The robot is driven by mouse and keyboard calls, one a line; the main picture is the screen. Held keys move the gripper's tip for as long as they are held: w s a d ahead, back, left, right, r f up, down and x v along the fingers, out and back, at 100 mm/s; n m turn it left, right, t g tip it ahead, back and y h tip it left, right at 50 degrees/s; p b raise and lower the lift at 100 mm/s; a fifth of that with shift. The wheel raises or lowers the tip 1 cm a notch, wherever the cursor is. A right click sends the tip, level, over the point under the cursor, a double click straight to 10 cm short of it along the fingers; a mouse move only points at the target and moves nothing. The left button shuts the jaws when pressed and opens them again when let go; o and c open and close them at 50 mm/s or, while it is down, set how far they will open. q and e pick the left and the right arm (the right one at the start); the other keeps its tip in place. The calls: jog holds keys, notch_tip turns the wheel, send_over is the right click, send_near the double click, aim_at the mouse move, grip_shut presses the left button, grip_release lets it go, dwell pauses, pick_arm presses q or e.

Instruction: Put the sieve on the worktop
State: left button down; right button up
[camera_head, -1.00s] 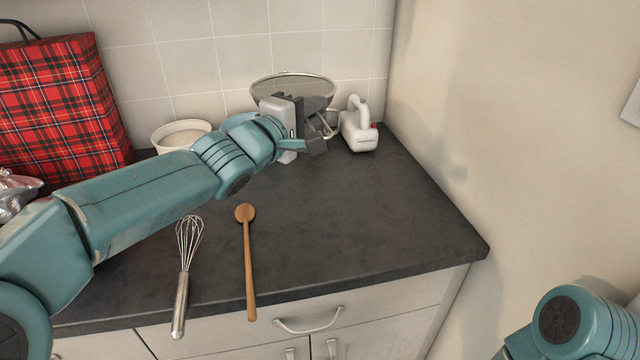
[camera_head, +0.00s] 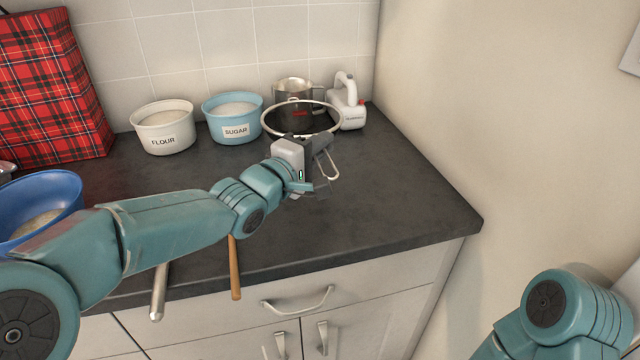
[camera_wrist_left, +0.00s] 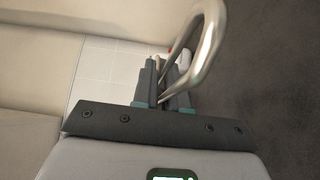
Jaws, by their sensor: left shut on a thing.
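The sieve (camera_head: 268,128) has a round metal rim and a looped handle. It is at the back right of the dark worktop (camera_head: 390,200), in front of a metal jug. My left gripper (camera_head: 322,165) is shut on the sieve's handle, whose metal loop sticks out past the fingers. In the left wrist view the loop (camera_wrist_left: 208,50) passes between the finger pads (camera_wrist_left: 165,88). I cannot tell whether the sieve touches the worktop. My right gripper is out of view; only part of my right arm shows at the lower right.
A white mixer (camera_head: 350,112) and the metal jug (camera_head: 292,88) stand behind the sieve. Flour (camera_head: 165,142) and sugar (camera_head: 236,133) bowls are left of it. A blue bowl (camera_head: 65,188), a whisk (camera_head: 160,290) and a wooden spoon (camera_head: 235,275) lie nearer. The worktop's right front is clear.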

pick_arm(q)
notch_tip(320, 180, down, 7)
jog(key=shift+w+r+b, duration=0.15)
jog(key=shift+b, duration=0.5)
jog(key=shift+r, duration=0.1)
jog(key=shift+f, duration=0.25)
jog(key=c, duration=1.2)
grip_release()
jog(key=shift+o, duration=0.2)
jog(key=shift+r, duration=0.1)
jog(key=shift+a+r, duration=0.1)
jog(key=shift+r, duration=0.05)
jog(key=v, duration=1.2)
